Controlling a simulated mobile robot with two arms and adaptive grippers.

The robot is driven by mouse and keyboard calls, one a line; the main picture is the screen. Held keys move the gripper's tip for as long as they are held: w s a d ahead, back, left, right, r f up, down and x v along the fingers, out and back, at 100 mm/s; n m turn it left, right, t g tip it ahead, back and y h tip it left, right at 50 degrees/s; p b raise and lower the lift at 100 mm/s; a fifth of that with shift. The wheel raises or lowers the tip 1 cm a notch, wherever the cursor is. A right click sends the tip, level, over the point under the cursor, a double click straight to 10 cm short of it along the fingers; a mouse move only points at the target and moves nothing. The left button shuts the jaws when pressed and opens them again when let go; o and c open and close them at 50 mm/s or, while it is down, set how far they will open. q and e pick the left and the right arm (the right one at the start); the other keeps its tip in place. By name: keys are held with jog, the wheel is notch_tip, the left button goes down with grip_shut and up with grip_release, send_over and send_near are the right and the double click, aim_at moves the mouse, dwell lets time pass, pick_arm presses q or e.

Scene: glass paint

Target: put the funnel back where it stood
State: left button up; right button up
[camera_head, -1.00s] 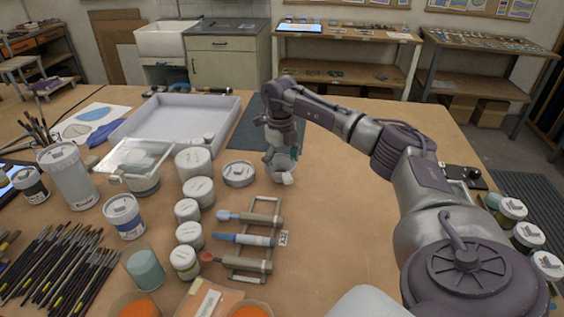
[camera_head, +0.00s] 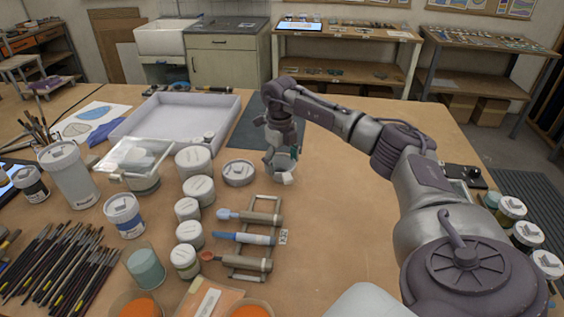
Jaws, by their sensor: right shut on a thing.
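My left gripper is not in view.
A rack (camera_head: 264,207) with several tools stands in front of the gripper, white-lidded jars (camera_head: 199,190) to its left. A large pale tray (camera_head: 165,112) and a dark mat (camera_head: 250,126) lie behind. The table's right middle is clear below my arm.

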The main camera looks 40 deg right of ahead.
jog(key=shift+f, duration=0.25)
dwell(0.4)
jog(key=o, duration=1)
notch_tip(320, 180, up, 7)
jog(key=p, duration=0.5)
jog(key=shift+p, duration=0.3)
dwell(0.4)
